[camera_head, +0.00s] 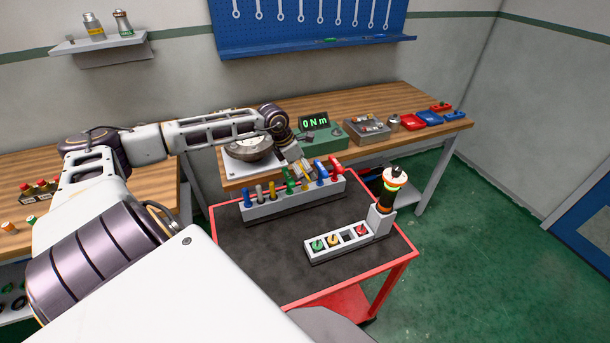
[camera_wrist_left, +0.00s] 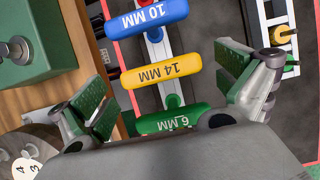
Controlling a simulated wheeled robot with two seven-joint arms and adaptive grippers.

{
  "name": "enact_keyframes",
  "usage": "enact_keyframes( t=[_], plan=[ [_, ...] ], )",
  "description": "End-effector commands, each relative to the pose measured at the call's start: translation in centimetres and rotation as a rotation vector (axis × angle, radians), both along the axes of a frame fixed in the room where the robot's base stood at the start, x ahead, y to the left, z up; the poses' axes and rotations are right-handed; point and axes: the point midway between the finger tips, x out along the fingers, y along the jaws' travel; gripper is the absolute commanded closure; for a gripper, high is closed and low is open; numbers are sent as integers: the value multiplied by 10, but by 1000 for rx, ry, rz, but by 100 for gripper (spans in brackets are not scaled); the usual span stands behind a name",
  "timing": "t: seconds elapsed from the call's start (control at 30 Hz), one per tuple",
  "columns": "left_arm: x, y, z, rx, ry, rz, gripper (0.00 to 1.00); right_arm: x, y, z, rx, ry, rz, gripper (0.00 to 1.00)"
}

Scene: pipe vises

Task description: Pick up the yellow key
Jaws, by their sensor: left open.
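The yellow key, marked 14 MM, shows in the left wrist view (camera_wrist_left: 160,72) with its handle between the two fingers. My left gripper (camera_wrist_left: 165,75) is open, with a finger apart from each end of the handle; it shows in the head view (camera_head: 304,168) over the key rack (camera_head: 290,205). A blue key marked 10 MM (camera_wrist_left: 148,17) and a green key marked 6 MM (camera_wrist_left: 172,118) flank the yellow key. In the head view my gripper partly hides this part of the rack. My right gripper is not in view.
The rack stands on a red cart (camera_head: 395,262) with a dark top. A block with coloured knobs (camera_head: 345,243) and a signal lamp (camera_head: 394,180) stand to the right. Behind are a green torque display (camera_head: 316,125) and a scale (camera_head: 250,160). The cart's front left is clear.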

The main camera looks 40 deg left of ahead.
Motion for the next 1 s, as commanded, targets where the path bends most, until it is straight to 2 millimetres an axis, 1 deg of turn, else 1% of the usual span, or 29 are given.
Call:
enact_keyframes(
  t=[0.23,0.37,0.5,0.73,1.0],
  plan=[
    [5,-2,-12,-2,0,0,0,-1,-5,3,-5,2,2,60],
    [8,-4,-19,-2,-1,0,0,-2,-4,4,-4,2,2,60],
    [9,-4,-23,0,0,-1,0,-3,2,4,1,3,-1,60],
    [10,-4,-25,1,1,-1,0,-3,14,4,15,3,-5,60],
    [10,-5,-25,0,0,-1,0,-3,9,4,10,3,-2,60]
  ],
)
